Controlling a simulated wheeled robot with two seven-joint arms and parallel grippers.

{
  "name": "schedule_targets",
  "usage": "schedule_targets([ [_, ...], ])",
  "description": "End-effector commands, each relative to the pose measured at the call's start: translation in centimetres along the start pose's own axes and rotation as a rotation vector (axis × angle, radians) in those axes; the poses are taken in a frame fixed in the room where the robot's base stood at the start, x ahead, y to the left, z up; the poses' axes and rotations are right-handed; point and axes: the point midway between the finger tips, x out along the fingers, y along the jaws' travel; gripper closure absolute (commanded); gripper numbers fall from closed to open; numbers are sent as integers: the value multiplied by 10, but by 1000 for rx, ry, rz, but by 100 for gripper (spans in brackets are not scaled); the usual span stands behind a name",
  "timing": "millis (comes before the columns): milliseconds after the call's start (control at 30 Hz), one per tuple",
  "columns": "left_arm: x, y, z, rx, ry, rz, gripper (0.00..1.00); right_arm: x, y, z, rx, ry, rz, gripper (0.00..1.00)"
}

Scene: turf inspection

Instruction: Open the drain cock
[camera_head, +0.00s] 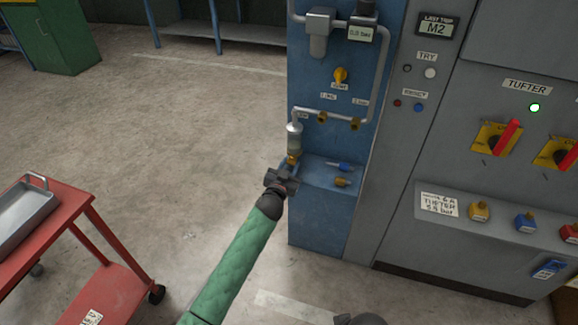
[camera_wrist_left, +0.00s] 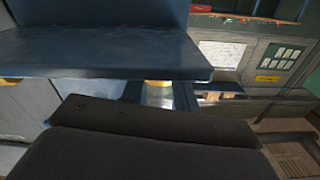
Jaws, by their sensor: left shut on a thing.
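The drain cock (camera_head: 292,160) is a small brass fitting under a clear filter bowl (camera_head: 295,136) on the blue panel. My left gripper (camera_head: 287,172) reaches up to it from below and is shut on it. The dark gripper body partly hides the cock, so its handle position cannot be made out. In the left wrist view, a brass ring (camera_wrist_left: 158,83) and a pale clear cylinder show between the fingers (camera_wrist_left: 158,97). My right gripper is not in view; only a dark rounded part of me shows at the bottom edge.
A blue shelf (camera_head: 325,176) juts out just right of my gripper, with a blue-tipped and a brass fitting on it. Pipes and a yellow knob (camera_head: 340,75) are above. The grey tufter cabinet (camera_head: 500,70) stands right. A red cart (camera_head: 60,230) is left; floor between is clear.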

Motion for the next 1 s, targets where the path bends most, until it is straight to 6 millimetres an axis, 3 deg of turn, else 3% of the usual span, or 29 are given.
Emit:
schedule_targets([
  [233,0,1,0,161,-1,0,92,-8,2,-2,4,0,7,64],
  [567,0,1,0,179,-1,0,92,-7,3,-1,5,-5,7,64],
  [600,0,1,0,179,-1,0,68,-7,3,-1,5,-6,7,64],
  [700,0,1,0,179,-1,0,48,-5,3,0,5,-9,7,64],
  [1000,-1,1,0,178,0,0,48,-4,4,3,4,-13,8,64],
])
